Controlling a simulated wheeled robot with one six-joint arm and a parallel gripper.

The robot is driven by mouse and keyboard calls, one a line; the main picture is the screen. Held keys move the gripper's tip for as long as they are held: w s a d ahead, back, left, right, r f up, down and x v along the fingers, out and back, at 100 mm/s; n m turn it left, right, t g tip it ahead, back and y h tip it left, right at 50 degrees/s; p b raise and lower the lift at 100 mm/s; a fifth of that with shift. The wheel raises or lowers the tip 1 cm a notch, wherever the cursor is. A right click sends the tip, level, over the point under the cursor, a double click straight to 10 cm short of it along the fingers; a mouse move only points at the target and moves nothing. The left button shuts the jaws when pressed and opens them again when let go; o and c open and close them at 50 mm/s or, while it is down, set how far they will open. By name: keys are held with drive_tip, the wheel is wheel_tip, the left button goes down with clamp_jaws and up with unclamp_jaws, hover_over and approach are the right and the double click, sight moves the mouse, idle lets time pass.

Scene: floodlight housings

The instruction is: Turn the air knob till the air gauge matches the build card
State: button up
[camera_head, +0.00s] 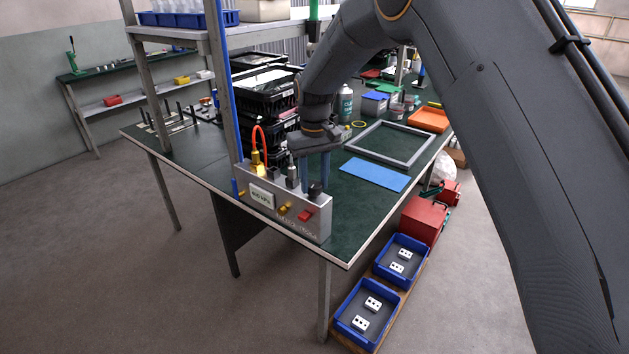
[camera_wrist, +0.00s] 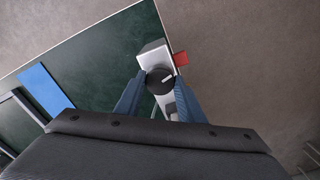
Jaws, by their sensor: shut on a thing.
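A grey box (camera_head: 285,208) stands at the near corner of the green-topped bench. Its front has a small pale display with green digits (camera_head: 262,197), likely the air gauge; I cannot read it surely. A black round knob (camera_head: 315,190) is on top at the box's right end. My gripper (camera_head: 313,176) points down there, with its blue fingers shut on the knob. In the wrist view the knob (camera_wrist: 160,80) sits between the fingertips (camera_wrist: 159,93), a pale mark on its top. I cannot make out a build card.
A blue sheet (camera_head: 375,174) and grey frame (camera_head: 392,143) lie behind. Blue bins (camera_head: 366,313) stand below the bench.

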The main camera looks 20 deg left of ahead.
sight(314, 184)
drive_tip(key=o, duration=1)
drive_tip(key=shift+o, duration=0.2)
drive_tip(key=shift+r+b, duration=1.2)
drive_tip(key=shift+r, duration=2.7)
drive_tip(key=s+d+f+m, duration=0.1)
drive_tip(key=s+d+m, duration=0.15)
drive_tip(key=d, duration=1.25)
drive_tip(key=s+d+f+m, duration=0.2)
drive_tip(key=s+d+f, duration=0.1)
drive_tip(key=s+d, duration=0.8)
drive_tip(key=s+d+f+m+t, duration=0.1)
drive_tip(key=s+d+f+m, duration=0.2)
drive_tip(key=s+d, duration=0.8)
drive_tip(key=shift+s+d, duration=0.3)
drive_tip(key=shift+d, duration=0.1)
drive_tip(key=shift+c, duration=0.2)
